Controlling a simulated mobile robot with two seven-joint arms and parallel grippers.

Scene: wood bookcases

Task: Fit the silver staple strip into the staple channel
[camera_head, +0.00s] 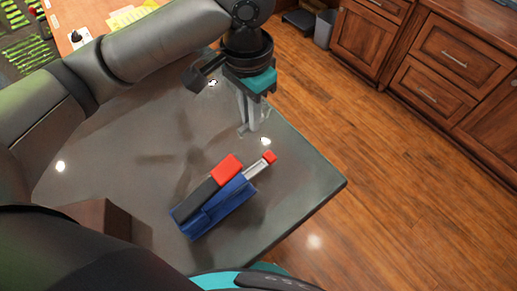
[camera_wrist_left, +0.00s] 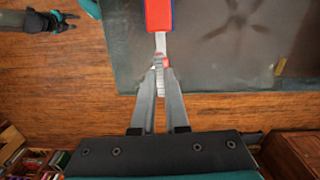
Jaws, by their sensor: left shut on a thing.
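The stapler (camera_head: 205,207), blue with a red and dark top, lies open on the grey table, its silver staple channel (camera_head: 256,171) sticking out towards the upper right and ending in a red tip (camera_head: 270,157). In the left wrist view the stapler's red and blue end (camera_wrist_left: 158,14) and the channel (camera_wrist_left: 160,42) show ahead of the fingers. My left gripper (camera_head: 249,131) points down just beyond the channel's end. It is shut on the ribbed silver staple strip (camera_wrist_left: 160,84), which is mostly hidden in the head view. My right gripper (camera_wrist_left: 70,21) seems open and empty, off to the side.
The grey table (camera_head: 310,180) has its edge and corner close to the stapler's tip. A brown block (camera_head: 105,217) stands at the lower left. Wooden cabinets (camera_head: 430,80) and a grey bin (camera_head: 324,29) stand beyond the open wood floor.

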